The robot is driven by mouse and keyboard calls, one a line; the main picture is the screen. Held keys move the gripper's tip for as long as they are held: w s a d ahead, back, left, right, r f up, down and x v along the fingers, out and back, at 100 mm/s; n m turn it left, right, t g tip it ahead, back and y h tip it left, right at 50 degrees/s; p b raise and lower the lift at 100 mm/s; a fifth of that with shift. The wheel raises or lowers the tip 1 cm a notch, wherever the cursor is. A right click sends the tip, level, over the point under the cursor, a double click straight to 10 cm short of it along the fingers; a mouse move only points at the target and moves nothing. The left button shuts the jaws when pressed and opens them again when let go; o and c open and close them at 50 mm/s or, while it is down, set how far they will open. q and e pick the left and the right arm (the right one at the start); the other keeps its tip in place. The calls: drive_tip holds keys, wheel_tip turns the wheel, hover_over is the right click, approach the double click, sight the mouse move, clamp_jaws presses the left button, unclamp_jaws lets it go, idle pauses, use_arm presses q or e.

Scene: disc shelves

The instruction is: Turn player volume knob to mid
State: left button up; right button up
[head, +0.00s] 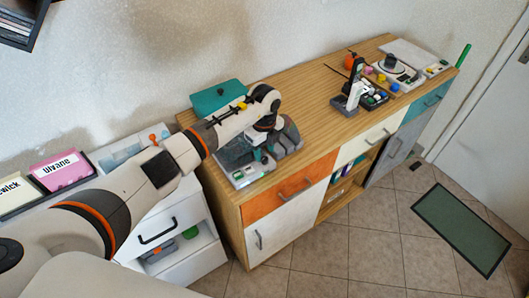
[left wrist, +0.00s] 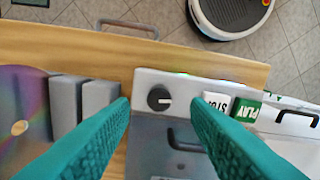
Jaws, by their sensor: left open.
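The player (head: 240,180) stands at the near left end of the wooden cabinet, partly hidden by my left arm. In the left wrist view its volume knob (left wrist: 159,98) is a small black dial with a white pointer line toward the right of the picture. My left gripper (head: 258,152) is over the player, pointing down. In the left wrist view its two teal fingers are open (left wrist: 161,104), one on each side of the knob in the picture, not closed on it. I cannot tell the height gap. The knob cannot be made out in the head view. My right gripper is not in view.
White STOP (left wrist: 217,103) and green PLAY (left wrist: 246,109) buttons sit right of the knob. Grey blocks (left wrist: 98,98) and a shiny disc (left wrist: 18,120) lie to the left. A teal box (head: 218,97) is behind the player. The cabinet top's middle (head: 310,105) is clear.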

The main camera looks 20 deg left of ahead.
sight(264, 158)
use_arm(q)
drive_tip(key=shift+f, duration=1.5)
drive_tip(key=shift+c, duration=0.3)
clamp_jaws()
drive_tip(key=shift+m, duration=0.3)
